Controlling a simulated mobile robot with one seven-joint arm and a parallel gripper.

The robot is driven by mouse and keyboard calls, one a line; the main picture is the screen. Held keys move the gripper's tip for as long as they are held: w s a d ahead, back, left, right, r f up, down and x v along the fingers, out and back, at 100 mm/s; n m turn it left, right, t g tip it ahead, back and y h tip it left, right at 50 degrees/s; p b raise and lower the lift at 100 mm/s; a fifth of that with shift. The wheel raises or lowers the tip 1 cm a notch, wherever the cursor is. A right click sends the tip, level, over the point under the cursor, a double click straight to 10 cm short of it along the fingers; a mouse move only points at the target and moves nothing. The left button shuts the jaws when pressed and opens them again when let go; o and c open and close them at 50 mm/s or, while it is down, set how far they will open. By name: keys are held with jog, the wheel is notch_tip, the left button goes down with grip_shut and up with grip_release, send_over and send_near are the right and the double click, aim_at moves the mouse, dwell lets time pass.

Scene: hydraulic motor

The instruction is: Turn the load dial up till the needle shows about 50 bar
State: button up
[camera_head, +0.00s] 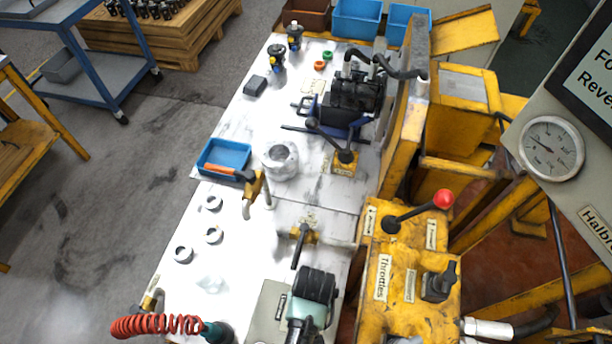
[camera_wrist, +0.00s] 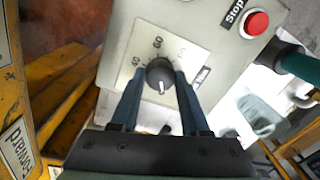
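The load dial (camera_wrist: 160,75) is a round dark knob with a white pointer mark, on a pale plate with printed numbers (camera_wrist: 157,42). In the wrist view the pointer faces down the picture, towards my gripper's palm. My gripper (camera_wrist: 161,84) has one dark blue finger on each side of the knob, with the tips beside it; whether they touch it cannot be told. In the head view my gripper (camera_head: 313,288) is over a grey box at the bottom, and hides the dial. The pressure gauge (camera_head: 552,148) is on a grey panel at right; its needle points to the upper left, reading too small to tell.
A red stop button (camera_wrist: 257,22) is close to the dial on the same box. In the head view a yellow throttle console (camera_head: 410,265) with a red-knobbed lever (camera_head: 443,199) stands right of my gripper. A blue tray (camera_head: 224,157) and several rings lie on the white bench.

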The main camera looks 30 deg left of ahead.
grip_shut()
jog(key=shift+m, duration=0.3)
jog(key=shift+r+m+p, duration=0.1)
jog(key=shift+m+p, duration=0.75)
jog(key=shift+m, duration=0.05)
jog(key=m+p, duration=0.1)
jog(key=m, duration=0.2)
jog(key=shift+p, duration=0.35)
jog(key=m+p, duration=0.1)
jog(key=m, duration=0.5)
jog(key=shift+s+t+p, duration=0.1)
jog(key=shift+t+p, duration=0.2)
jog(key=shift+p, duration=0.1)
jog(key=shift+m, duration=0.3)
